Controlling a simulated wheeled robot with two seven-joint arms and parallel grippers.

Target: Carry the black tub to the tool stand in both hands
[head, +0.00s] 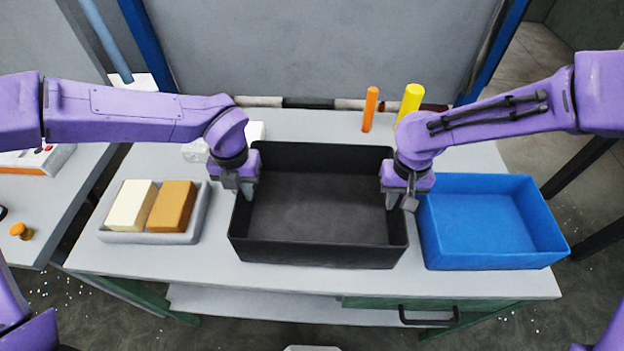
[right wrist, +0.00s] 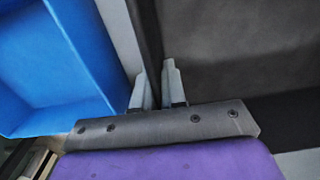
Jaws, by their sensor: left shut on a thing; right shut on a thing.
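The black tub (head: 318,254) is an empty open box in the middle of the grey table in the head view. My left gripper (head: 240,194) is shut on its left wall. My right gripper (head: 396,200) is shut on its right wall. In the right wrist view my right gripper's fingers (right wrist: 156,88) straddle the wall of the black tub (right wrist: 240,45). The tub looks level; I cannot tell whether it rests on the table or is slightly lifted.
An empty blue tub (head: 500,262) stands close to the right of the black tub. At left is a grey tray (head: 150,238) with a cream block (head: 131,206) and an orange-brown block (head: 172,206). An orange cylinder (head: 370,110) and a yellow cylinder (head: 410,103) stand behind.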

